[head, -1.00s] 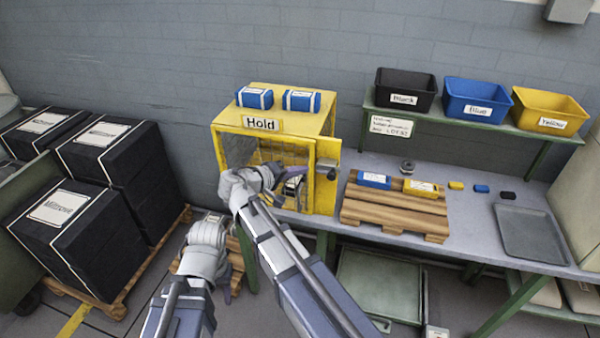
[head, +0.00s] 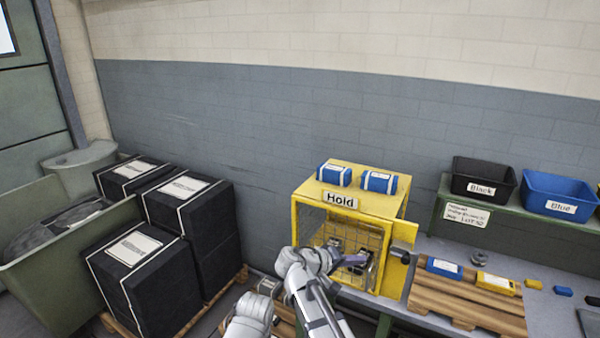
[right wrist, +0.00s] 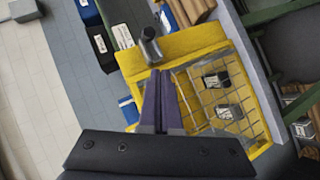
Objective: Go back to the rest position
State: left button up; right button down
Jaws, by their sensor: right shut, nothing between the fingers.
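My right gripper (head: 352,262) is in front of the yellow Hold cage (head: 378,201), near its mesh front. In the right wrist view its two dark fingers (right wrist: 160,92) are together with nothing between them, over the cage. My left arm's wrist (head: 250,309) is low at the bottom edge of the head view; its fingers cannot be made out clearly. The cage's yellow door (head: 398,262) is swung out at the right. Inside the cage are two dark items with white labels (right wrist: 215,79), (right wrist: 229,112).
Two blue packs (head: 334,174), (head: 379,182) lie on the cage. A wooden pallet (head: 465,306) with a blue and a yellow pack is right of it. Black (head: 482,182) and blue (head: 558,196) bins stand on a shelf. Black boxes (head: 140,275) and a green container (head: 45,262) are left.

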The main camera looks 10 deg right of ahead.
jog(key=s+a+f+n+g+y, duration=0.1)
jog(key=s+a+f+g+y, duration=0.1)
jog(key=s+a+f+y, duration=0.3)
jog(key=s+a+f+n+g+y, duration=0.2)
jog(key=s+a+f+y, duration=0.4)
jog(key=s+a, duration=0.6)
jog(key=s+f+g, duration=0.1)
jog(key=s+f, duration=0.1)
jog(key=s, duration=0.1)
jog(key=shift+s, duration=0.35)
pick_arm(q)
jog(key=shift+c, duration=0.2)
pick_arm(e)
jog(key=shift+f, duration=0.1)
